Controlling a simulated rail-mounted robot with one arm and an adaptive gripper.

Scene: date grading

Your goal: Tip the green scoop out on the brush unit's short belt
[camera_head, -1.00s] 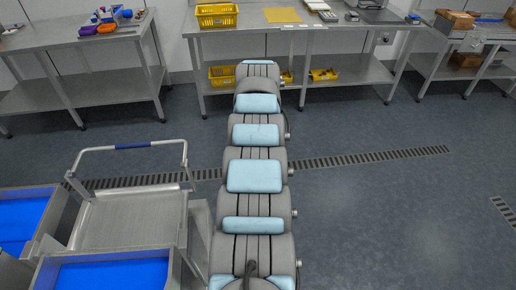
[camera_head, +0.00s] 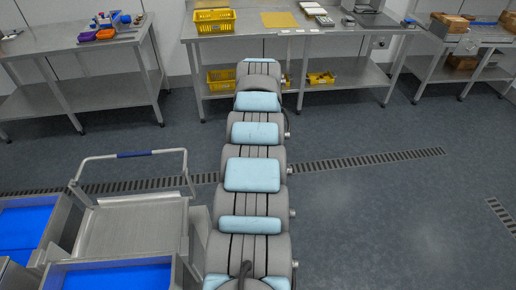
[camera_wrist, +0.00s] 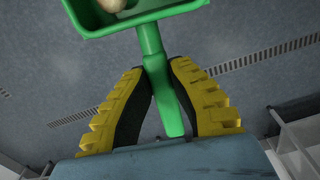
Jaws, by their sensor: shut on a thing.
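The green scoop (camera_wrist: 148,17) is at the top of the wrist view, its bowl cut off by the frame edge. A pale tan piece (camera_wrist: 112,5) lies in the bowl; the rest of its contents is out of frame. My gripper (camera_wrist: 160,68) is shut on the scoop's handle, with a yellow-and-black finger on each side. In the head view my arm hides the gripper and scoop. Two steel troughs with blue floors stand at the lower left, the near one (camera_head: 118,280) and the left one (camera_head: 22,228). I cannot tell whether either is the brush unit's short belt.
A steel trolley (camera_head: 130,230) with a blue-gripped handle stands by the troughs. A left bench (camera_head: 75,72) holds purple and orange items. A back bench (camera_head: 300,35) carries a yellow basket (camera_head: 214,21). Open floor (camera_head: 390,220) lies to the right.

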